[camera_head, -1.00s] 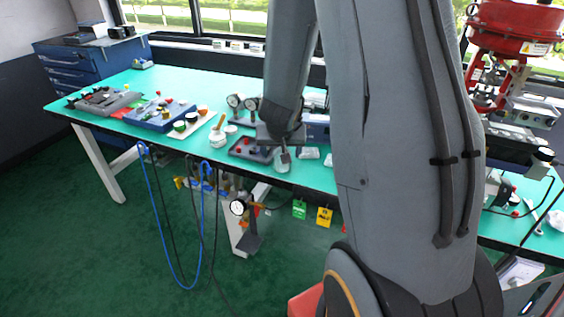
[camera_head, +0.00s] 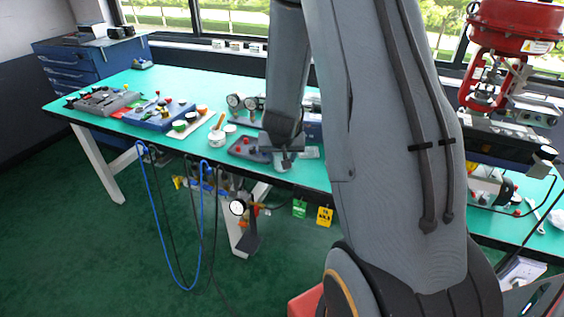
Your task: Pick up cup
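My gripper (camera_head: 285,158) is at the front edge of the green workbench (camera_head: 180,82), pointing down. A pale, whitish cup-like object (camera_head: 283,166) shows just below and around its fingertips, mostly hidden by them. I cannot tell whether the fingers are open or closed on it. A white cup (camera_head: 216,139) with a wooden-handled brush or stick in it stands to the left on the bench, apart from my gripper. Small cups with green and orange contents (camera_head: 190,119) stand on a pale tray farther left.
A dark tray with red parts (camera_head: 247,148) lies just left of my gripper. Gauges (camera_head: 240,102) stand behind it. Blue and grey equipment (camera_head: 160,114) fills the left bench. A red valve actuator (camera_head: 515,25) stands at right. Hoses (camera_head: 160,230) hang in front.

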